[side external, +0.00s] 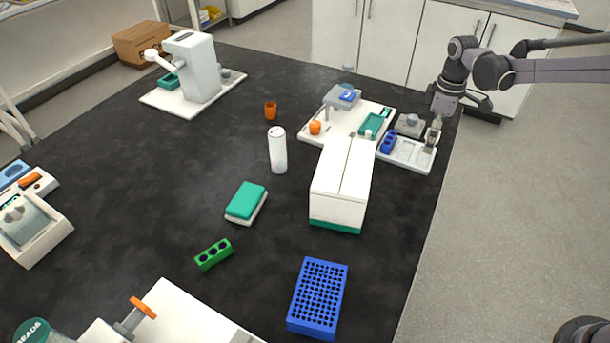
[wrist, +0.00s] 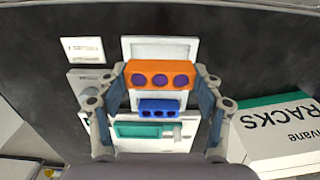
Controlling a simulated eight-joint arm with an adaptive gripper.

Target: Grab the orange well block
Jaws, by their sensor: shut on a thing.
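The orange well block (wrist: 160,68), with three dark purple wells in a row, sits between the fingers of my gripper (wrist: 162,79) in the wrist view. The fingers are shut on its two ends. In the side view my gripper (side external: 433,132) is at the right end of the white tray, and the orange block cannot be made out there. A blue well block (wrist: 159,107) lies just below the orange one in the wrist view; it also shows in the side view (side external: 388,142), left of my gripper. Whether the orange block touches the tray cannot be told.
The white tray (side external: 408,154) lies near the table's right edge. A grey device (side external: 410,122) stands beside it. A white box (side external: 342,185), labelled RACKS in the wrist view (wrist: 272,140), is close by. A green block (side external: 213,254) and a blue rack (side external: 318,298) stand farther off.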

